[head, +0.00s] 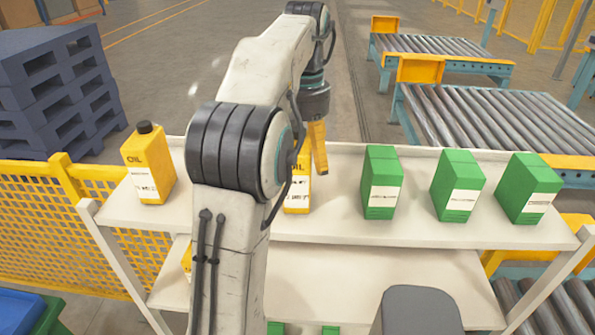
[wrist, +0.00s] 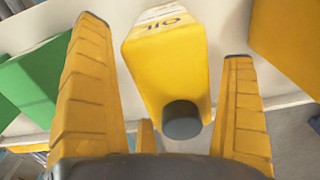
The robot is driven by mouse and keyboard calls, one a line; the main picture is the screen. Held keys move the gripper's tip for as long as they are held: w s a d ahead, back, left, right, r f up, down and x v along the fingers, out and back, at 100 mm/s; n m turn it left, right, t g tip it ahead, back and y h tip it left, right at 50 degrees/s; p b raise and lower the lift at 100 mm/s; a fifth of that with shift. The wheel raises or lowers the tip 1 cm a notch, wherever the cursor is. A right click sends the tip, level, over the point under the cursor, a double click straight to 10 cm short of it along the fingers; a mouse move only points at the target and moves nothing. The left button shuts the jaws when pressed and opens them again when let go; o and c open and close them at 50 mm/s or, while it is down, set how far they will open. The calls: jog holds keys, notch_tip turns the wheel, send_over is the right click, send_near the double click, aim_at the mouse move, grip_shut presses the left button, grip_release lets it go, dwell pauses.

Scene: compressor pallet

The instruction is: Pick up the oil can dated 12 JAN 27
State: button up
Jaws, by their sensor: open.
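A yellow oil can (head: 148,165) with a black cap stands upright at the left end of the top shelf. Its white label is too small to read. A second yellow oil can (head: 297,197) stands nearer the middle, partly hidden behind my arm. Its date is also unreadable. My gripper (head: 319,150) points down at this second can. In the wrist view, my gripper (wrist: 165,42) is open, with a yellow can (wrist: 165,62) lying between its yellow fingers in the picture. That can's dark cap (wrist: 182,120) faces the camera. I cannot tell whether the fingers touch it.
Three green boxes (head: 382,180) stand on the top shelf (head: 335,222) to the right, with a gap beside the middle can. More items sit on the lower shelf (head: 370,280). Yellow mesh fencing (head: 60,235) and dark blue pallets (head: 50,95) are left, roller conveyors (head: 480,118) behind right.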

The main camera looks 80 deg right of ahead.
jog(key=shift+f, duration=0.6)
jog(key=shift+c, duration=0.5)
jog(key=c, duration=1)
jog(key=shift+r, duration=0.1)
jog(key=shift+c, duration=0.5)
jog(key=shift+r, duration=0.15)
